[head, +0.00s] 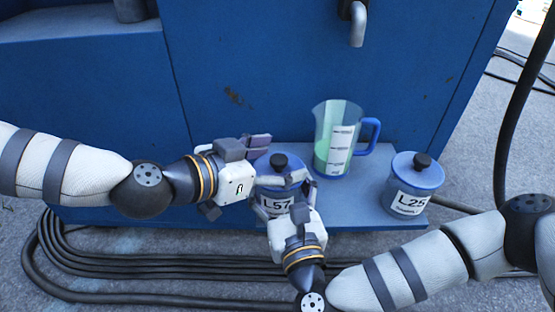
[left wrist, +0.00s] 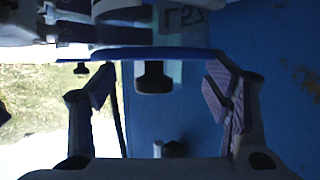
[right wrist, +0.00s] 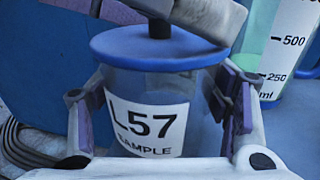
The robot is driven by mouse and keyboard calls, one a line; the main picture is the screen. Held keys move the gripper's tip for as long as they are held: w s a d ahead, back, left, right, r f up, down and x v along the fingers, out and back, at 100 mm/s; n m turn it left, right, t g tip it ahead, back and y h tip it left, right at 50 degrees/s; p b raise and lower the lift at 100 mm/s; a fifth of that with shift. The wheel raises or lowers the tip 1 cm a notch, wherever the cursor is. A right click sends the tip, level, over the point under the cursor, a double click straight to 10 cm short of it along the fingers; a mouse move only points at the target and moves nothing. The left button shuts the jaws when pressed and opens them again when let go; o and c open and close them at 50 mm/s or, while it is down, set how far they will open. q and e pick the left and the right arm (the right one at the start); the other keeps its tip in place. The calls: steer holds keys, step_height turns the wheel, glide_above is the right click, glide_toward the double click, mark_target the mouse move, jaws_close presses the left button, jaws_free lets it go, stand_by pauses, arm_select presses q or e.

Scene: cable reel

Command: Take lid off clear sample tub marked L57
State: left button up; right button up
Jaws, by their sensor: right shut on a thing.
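The clear sample tub marked L57 (head: 276,207) stands on the blue ledge, its blue lid (right wrist: 130,46) on top with a black knob (head: 278,161). The right wrist view shows its white label (right wrist: 148,126). My right gripper (head: 284,196) is shut on the tub's body below the lid, one finger on each side. My left gripper (head: 252,174) is at the lid's left, level with the knob. In the left wrist view, upside down, its fingers are apart with the knob (left wrist: 154,78) between them, with gaps on both sides.
A measuring jug (head: 335,145) with green contents and a blue handle stands right of the tub. A second lidded tub marked L25 (head: 411,190) stands farther right. The blue cabinet wall (head: 250,70) rises behind. Black cables (head: 130,262) lie on the ground in front.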

arm_select(q)
steer(key=shift+s+d, duration=0.25)
steer(key=shift+s, duration=0.05)
steer(key=c, duration=0.8)
arm_select(e)
steer(key=shift+s+a, duration=0.1)
steer(key=shift+a, duration=0.05)
arm_select(q)
steer(key=shift+s+d+g, duration=0.1)
steer(key=shift+s+g, duration=0.05)
steer(key=shift+g, duration=0.15)
arm_select(e)
steer(key=shift+a, duration=0.1)
arm_select(q)
steer(key=shift+r, duration=0.15)
steer(key=shift+d, duration=0.1)
steer(key=shift+w, duration=0.25)
arm_select(e)
steer(key=shift+r, duration=0.1)
arm_select(q)
steer(key=shift+a+r, duration=0.15)
steer(key=shift+a, duration=0.05)
steer(key=shift+w+a+r, duration=0.1)
steer(key=shift+r, duration=0.45)
steer(key=shift+w+a+r, duration=0.1)
steer(key=shift+r, duration=0.4)
steer(key=shift+c, duration=0.2)
